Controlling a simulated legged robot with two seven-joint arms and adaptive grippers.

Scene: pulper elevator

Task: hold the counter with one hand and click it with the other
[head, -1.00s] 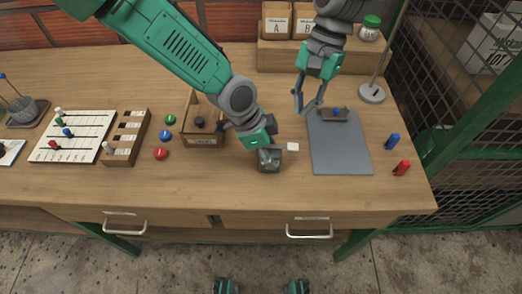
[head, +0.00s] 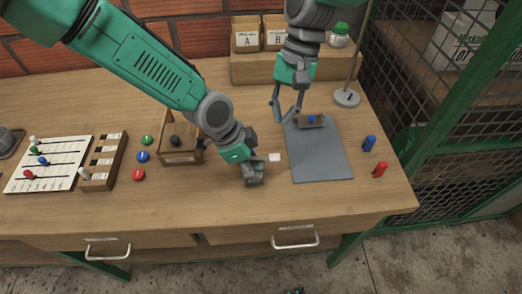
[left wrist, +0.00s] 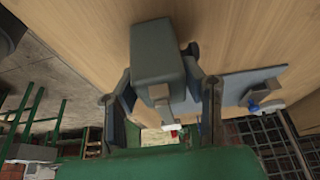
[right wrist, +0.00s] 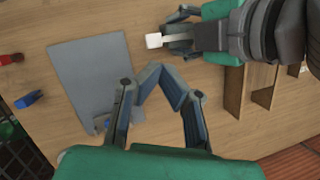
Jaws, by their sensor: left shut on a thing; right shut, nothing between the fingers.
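The counter (head: 252,174) is a dark grey block with a light lever ending in a white square tip (head: 274,157). My left gripper (head: 242,160) is shut on the counter, low over the table. The left wrist view shows the counter's grey body (left wrist: 160,55) between the fingers. The right wrist view shows the white tip (right wrist: 153,41) sticking out from the left gripper. My right gripper (head: 285,117) is shut and empty, by the clipboard's upper left corner, behind and apart from the white tip. Its fingers (right wrist: 160,70) show nothing between them.
A grey clipboard (head: 320,158) with a blue-topped clip lies right of the counter. A wooden box (head: 180,158) is left of the left gripper. A lamp base (head: 346,98) stands behind the clipboard.

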